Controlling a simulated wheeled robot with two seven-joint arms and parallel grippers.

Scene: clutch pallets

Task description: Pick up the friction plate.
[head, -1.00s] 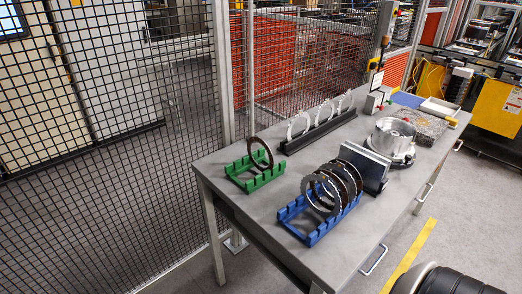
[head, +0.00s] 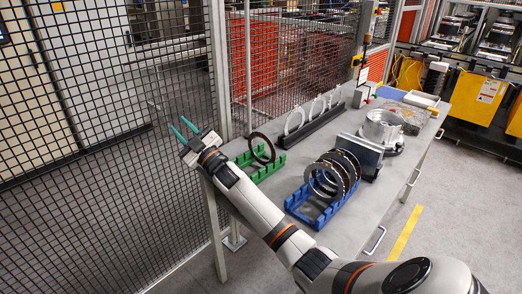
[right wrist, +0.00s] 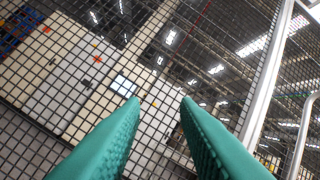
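A dark ring-shaped plate (head: 271,146) stands upright in the green slotted rack (head: 277,166) at the table's left end. Several more ring plates (head: 311,190), some silver and some dark, stand upright in the blue rack (head: 326,215). I cannot tell for sure which ring is the friction plate. My right gripper (head: 179,124) is open and empty, its teal fingers apart. It is raised left of the green rack, in front of the mesh fence. The right wrist view shows only fence and hall between the fingers (right wrist: 160,103). My left gripper is not in view.
A black rack (head: 312,132) with several silver rings stands behind on the grey table (head: 358,206). The mesh fence (head: 110,150) runs along the left.

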